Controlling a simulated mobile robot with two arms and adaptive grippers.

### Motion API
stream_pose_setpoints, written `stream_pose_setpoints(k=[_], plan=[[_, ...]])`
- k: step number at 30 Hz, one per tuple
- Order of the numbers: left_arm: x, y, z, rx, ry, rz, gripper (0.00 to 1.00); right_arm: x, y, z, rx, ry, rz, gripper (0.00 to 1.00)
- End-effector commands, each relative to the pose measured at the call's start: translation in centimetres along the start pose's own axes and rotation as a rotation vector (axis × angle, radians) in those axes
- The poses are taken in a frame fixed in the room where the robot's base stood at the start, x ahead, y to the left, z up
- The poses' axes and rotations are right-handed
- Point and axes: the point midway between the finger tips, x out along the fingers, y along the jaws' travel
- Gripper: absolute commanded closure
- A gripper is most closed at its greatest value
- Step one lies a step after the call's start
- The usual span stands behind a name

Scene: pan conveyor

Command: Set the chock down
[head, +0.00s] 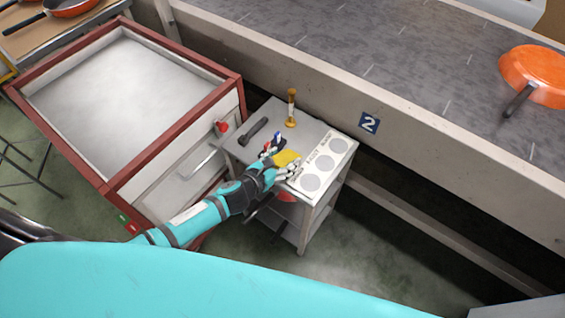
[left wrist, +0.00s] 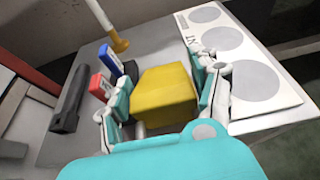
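The chock is a yellow block (head: 287,158), also large in the middle of the left wrist view (left wrist: 163,95). My left gripper (head: 283,166) is over the small cart's top. In the left wrist view its fingers (left wrist: 163,90) lie on both sides of the chock and appear shut on it. Whether the chock's underside touches the cart top is hidden. The cart top (head: 240,150) carries a white panel (head: 337,161) with grey round spots, just right of the chock. My right gripper is not in view.
A red-framed bin (head: 120,90) is at left. The conveyor (head: 390,60) behind carries an orange pan (head: 535,72).

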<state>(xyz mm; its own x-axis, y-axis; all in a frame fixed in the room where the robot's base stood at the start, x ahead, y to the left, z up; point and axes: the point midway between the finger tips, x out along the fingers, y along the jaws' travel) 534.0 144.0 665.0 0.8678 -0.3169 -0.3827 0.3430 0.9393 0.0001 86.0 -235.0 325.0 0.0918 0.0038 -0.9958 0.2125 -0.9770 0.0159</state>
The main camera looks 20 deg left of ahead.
Motion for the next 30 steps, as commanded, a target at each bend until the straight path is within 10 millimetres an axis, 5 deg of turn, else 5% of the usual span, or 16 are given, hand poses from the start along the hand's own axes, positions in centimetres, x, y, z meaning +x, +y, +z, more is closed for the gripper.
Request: stream_pose_setpoints(k=[13, 23, 30], plan=[[0.0, 0.0, 0.1, 0.0, -0.002, 0.0, 0.94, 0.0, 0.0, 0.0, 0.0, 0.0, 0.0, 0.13], [-0.3, 0.0, 0.9, 0.002, -0.005, -0.001, 0.94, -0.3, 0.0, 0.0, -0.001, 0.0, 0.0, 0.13], [-1.6, 0.1, 3.9, 0.005, -0.005, -0.001, 0.94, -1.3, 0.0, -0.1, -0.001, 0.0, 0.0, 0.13]])
